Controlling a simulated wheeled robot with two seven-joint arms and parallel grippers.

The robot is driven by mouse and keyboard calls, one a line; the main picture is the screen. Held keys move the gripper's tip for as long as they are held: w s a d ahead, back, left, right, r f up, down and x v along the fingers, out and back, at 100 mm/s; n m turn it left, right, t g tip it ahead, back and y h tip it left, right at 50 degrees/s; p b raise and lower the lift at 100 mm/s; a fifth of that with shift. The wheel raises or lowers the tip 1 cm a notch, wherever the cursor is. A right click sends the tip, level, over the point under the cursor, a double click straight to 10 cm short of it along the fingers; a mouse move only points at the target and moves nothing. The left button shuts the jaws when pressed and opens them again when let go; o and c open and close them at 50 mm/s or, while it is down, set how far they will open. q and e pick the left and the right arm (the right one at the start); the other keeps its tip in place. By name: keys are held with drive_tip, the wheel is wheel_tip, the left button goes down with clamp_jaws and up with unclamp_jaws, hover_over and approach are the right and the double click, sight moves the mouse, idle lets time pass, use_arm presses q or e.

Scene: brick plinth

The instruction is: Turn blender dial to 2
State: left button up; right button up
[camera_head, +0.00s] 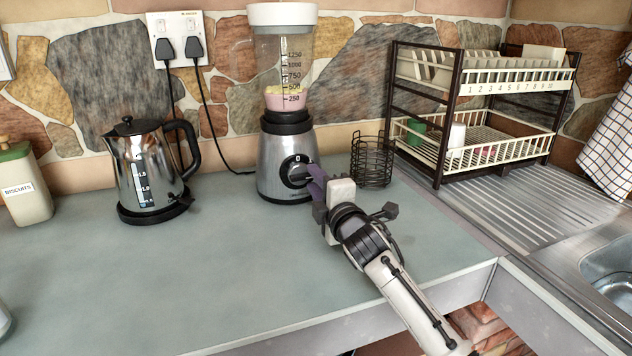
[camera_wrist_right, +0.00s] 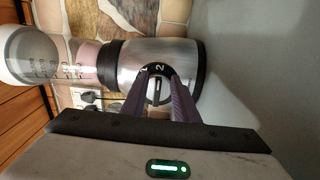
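The blender (camera_head: 287,150) stands upright against the stone wall, with a steel base, white lid and clear jar holding something pink and yellow. Its black dial (camera_head: 295,171) faces the front. In the right wrist view the blender lies sideways, and the dial's grip bar (camera_wrist_right: 157,91) runs up and down, its upper end near the numeral 2. My right gripper (camera_head: 314,182) reaches the dial from the front right. Its purple fingers (camera_wrist_right: 160,92) are apart, one on each side of the grip bar, with gaps visible. My left gripper is not in view.
A steel kettle (camera_head: 145,168) stands left of the blender, and a biscuit tin (camera_head: 23,185) farther left. A black wire basket (camera_head: 371,161) is close on the right. A dish rack (camera_head: 480,100) stands beyond it by the sink (camera_head: 609,272). The front counter (camera_head: 200,285) is clear.

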drive_tip(key=shift+p+v, duration=0.4)
drive_tip(key=shift+v, duration=4.75)
